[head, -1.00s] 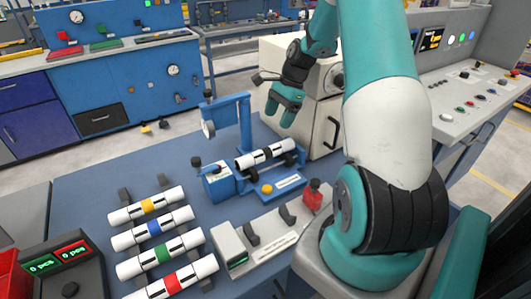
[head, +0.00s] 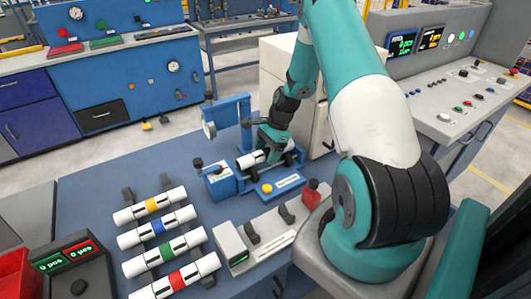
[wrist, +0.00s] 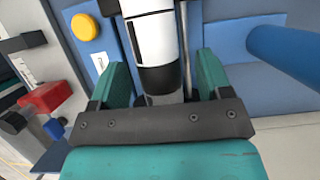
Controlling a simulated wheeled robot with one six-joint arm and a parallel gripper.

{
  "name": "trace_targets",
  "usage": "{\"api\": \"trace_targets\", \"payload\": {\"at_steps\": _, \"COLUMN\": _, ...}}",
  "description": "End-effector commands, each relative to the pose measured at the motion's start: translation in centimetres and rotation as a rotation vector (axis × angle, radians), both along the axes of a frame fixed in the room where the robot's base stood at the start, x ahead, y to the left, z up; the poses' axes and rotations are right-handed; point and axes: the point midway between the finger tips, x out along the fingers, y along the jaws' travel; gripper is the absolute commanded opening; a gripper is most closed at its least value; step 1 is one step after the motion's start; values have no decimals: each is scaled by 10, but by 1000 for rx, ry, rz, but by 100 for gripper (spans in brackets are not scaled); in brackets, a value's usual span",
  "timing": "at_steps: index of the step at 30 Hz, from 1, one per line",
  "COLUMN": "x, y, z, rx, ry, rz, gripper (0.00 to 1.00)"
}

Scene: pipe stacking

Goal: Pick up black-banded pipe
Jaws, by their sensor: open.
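The black-banded pipe, white with a black band, lies in the blue fixture (head: 222,184) on the table; its left end (head: 248,162) shows in the head view, and the rest is hidden by my gripper. My gripper (head: 268,154) is at the pipe from above. In the wrist view the pipe (wrist: 153,40) runs between the two teal fingers of my open gripper (wrist: 158,88), one finger on each side. I cannot tell whether either finger touches it.
Several white pipes with yellow (head: 152,204), blue (head: 158,227), green (head: 166,248) and red bands lie on a rack at the left. A blue post (head: 245,122) stands behind the fixture. A yellow button (head: 267,188) sits in front. An empty-looking cradle (head: 270,226) is nearer.

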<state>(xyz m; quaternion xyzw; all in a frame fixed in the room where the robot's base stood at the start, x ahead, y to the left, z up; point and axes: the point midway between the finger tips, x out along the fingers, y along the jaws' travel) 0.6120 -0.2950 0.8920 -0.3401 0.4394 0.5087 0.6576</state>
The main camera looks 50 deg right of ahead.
Motion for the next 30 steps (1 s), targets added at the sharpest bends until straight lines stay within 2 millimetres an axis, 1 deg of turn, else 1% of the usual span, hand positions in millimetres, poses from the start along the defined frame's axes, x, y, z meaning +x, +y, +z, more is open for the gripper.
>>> {"api": "trace_targets", "payload": {"at_steps": 3, "x": 0, "y": 0, "z": 0, "rx": 0, "ry": 0, "rz": 0, "gripper": 72}}
{"api": "trace_targets", "payload": {"at_steps": 5, "x": 0, "y": 0, "z": 0, "rx": 0, "ry": 0, "rz": 0, "gripper": 58}}
{"api": "trace_targets", "payload": {"at_steps": 6, "x": 0, "y": 0, "z": 0, "rx": 0, "ry": 0, "rz": 0, "gripper": 49}}
{"api": "trace_targets", "payload": {"at_steps": 8, "x": 0, "y": 0, "z": 0, "rx": 0, "ry": 0, "rz": 0, "gripper": 35}}
{"api": "trace_targets", "payload": {"at_steps": 9, "x": 0, "y": 0, "z": 0, "rx": 0, "ry": 0, "rz": 0, "gripper": 26}}
{"api": "trace_targets", "payload": {"at_steps": 10, "x": 0, "y": 0, "z": 0, "rx": 0, "ry": 0, "rz": 0, "gripper": 19}}
{"api": "trace_targets", "payload": {"at_steps": 11, "x": 0, "y": 0, "z": 0, "rx": 0, "ry": 0, "rz": 0, "gripper": 17}}
{"api": "trace_targets", "payload": {"at_steps": 19, "x": 0, "y": 0, "z": 1, "rx": 0, "ry": -1, "rz": 1, "gripper": 17}}
{"api": "trace_targets", "payload": {"at_steps": 23, "x": 1, "y": -1, "z": 8, "rx": -1, "ry": -2, "rz": 0, "gripper": 17}}
{"api": "trace_targets", "payload": {"at_steps": 26, "x": 1, "y": -1, "z": 20, "rx": -2, "ry": -4, "rz": 0, "gripper": 17}}
{"api": "trace_targets", "payload": {"at_steps": 29, "x": 1, "y": -1, "z": 42, "rx": -4, "ry": -6, "rz": 0, "gripper": 17}}
{"api": "trace_targets", "payload": {"at_steps": 30, "x": 1, "y": -2, "z": 53, "rx": -6, "ry": -7, "rz": 0, "gripper": 17}}
